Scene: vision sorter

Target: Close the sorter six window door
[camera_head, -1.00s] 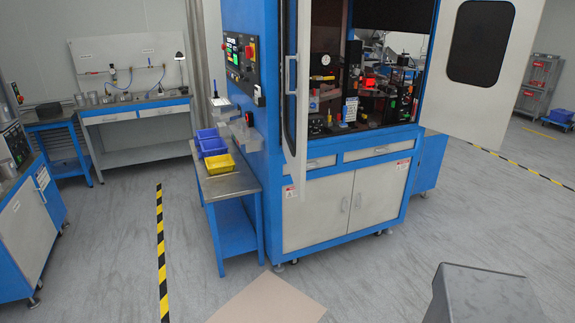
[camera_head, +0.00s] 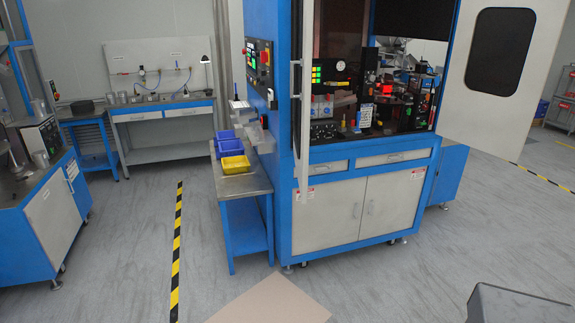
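The sorter is a tall blue cabinet (camera_head: 260,195) in the middle of the head view. Its upper work space is open. A pale door with a dark window (camera_head: 498,50) stands swung open to the right of the cabinet. A second door (camera_head: 305,120) on the left stands out towards me, seen almost edge-on, with a vertical handle (camera_head: 295,78) on its left side. I cannot tell which one is called six. My gripper is not in view.
A side table (camera_head: 245,184) with blue and yellow bins stands left of the sorter. A workbench (camera_head: 160,108) is at the back left and another blue machine (camera_head: 50,215) at the far left.

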